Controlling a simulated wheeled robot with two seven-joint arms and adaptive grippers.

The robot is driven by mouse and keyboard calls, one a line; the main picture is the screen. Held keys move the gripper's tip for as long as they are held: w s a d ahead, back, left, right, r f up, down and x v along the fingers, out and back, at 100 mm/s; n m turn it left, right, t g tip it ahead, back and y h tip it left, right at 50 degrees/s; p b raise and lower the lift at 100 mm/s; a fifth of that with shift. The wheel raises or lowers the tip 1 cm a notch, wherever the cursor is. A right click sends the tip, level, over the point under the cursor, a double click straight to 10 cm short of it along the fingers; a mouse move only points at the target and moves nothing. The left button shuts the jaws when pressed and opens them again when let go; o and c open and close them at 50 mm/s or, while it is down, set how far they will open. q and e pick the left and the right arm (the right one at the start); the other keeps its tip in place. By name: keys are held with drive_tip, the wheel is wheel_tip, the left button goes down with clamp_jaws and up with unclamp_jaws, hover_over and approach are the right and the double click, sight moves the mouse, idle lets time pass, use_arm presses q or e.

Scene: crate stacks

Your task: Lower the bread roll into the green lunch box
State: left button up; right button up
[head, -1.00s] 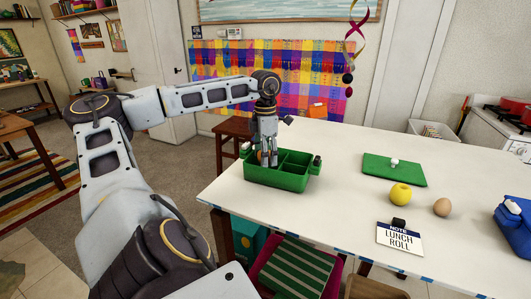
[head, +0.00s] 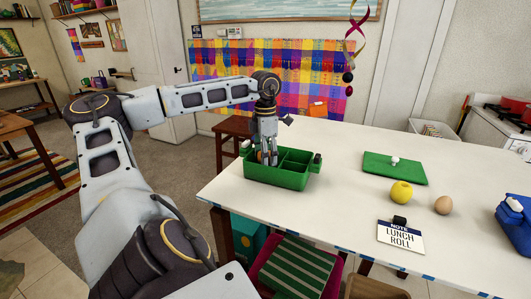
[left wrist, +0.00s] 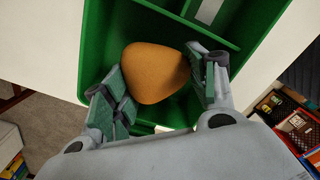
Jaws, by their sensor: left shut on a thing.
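The green lunch box (head: 283,183) stands open near the table's left edge, with dividers making compartments. My left gripper (head: 267,158) points down into its left compartment. In the left wrist view, the bread roll (left wrist: 156,72) is golden brown and sits between the two green-padded fingers of the left gripper (left wrist: 162,80), which is shut on it. The roll is within the walls of the lunch box (left wrist: 97,45), over the larger compartment. I cannot tell whether it touches the floor. In the head view the fingers and box wall mostly hide the roll. My right gripper is not in view.
A green lid (head: 385,170) with a small white piece lies further right. A yellow apple (head: 401,192), an egg (head: 443,205) and a note card (head: 401,236) are nearby. The table (head: 340,200) is clear between.

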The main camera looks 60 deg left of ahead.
use_arm(q)
drive_tip(key=shift+s+a+f, duration=0.1)
drive_tip(key=shift+a+f, duration=0.05)
drive_tip(key=shift+f, duration=0.25)
idle(0.5)
drive_tip(key=o, duration=1.1)
drive_tip(key=shift+b, duration=0.3)
drive_tip(key=shift+d+r+p, duration=0.2)
drive_tip(key=shift+r+p, duration=0.5)
drive_tip(key=shift+r, duration=0.15)
drive_tip(key=shift+r+p, duration=3.65)
drive_tip(key=shift+r, duration=0.65)
drive_tip(key=w+d+r+p, duration=0.2)
drive_tip(key=w+d+p, duration=0.1)
drive_tip(key=d+p, duration=0.2)
drive_tip(key=shift+w+p, duration=0.4)
drive_tip(key=shift+p, duration=0.1)
drive_tip(key=shift+d, duration=0.15)
